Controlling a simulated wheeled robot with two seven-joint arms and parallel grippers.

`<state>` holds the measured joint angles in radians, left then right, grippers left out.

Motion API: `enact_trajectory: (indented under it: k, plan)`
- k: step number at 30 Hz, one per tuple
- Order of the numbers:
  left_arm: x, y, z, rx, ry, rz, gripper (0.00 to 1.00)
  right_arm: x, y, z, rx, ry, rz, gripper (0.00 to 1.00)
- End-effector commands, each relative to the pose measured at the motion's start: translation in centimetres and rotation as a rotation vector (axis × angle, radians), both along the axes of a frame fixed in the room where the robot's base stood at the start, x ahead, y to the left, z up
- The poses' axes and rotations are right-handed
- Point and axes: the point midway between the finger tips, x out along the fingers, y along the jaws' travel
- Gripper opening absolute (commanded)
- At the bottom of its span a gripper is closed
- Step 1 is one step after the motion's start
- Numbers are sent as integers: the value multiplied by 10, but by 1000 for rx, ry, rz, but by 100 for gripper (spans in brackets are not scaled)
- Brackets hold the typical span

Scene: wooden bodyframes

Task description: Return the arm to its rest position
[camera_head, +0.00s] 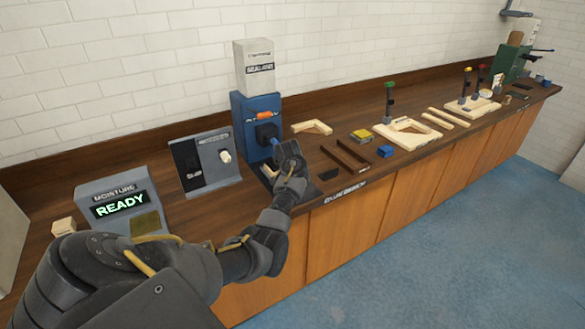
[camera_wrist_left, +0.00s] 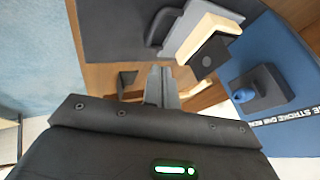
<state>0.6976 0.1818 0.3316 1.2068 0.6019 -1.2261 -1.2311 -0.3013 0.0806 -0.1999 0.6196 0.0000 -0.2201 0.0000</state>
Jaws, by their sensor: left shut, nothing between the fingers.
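My left arm comes in from the left in the head view, stretched out over the bench front. The fingers appear apart from these, though the exact gap is hard to judge. My right gripper does not show.
The brown bench (camera_head: 330,185) runs along the wall. A moisture meter (camera_head: 122,205) reading READY and a grey switch panel (camera_head: 207,160) stand left of the blue machine. Wooden frame parts (camera_head: 408,132), dark strips (camera_head: 345,156) and a blue block (camera_head: 384,151) lie to the right. The blue floor (camera_head: 440,240) in front is clear.

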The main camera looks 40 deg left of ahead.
Motion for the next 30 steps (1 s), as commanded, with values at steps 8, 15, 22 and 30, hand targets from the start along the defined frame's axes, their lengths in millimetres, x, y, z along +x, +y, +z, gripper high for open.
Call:
enact_trajectory:
  k: [8, 15, 22, 30]
  plan:
    - [-15, -10, 23, 1, 1, 0, 0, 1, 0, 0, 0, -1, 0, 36]
    - [-17, -12, 26, -2, 1, -1, 0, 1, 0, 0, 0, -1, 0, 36]
    - [-18, -13, 24, -2, 2, -2, 0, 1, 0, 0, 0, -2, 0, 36]
    - [-80, -72, -42, -23, 34, -32, 0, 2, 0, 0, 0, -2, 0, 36]
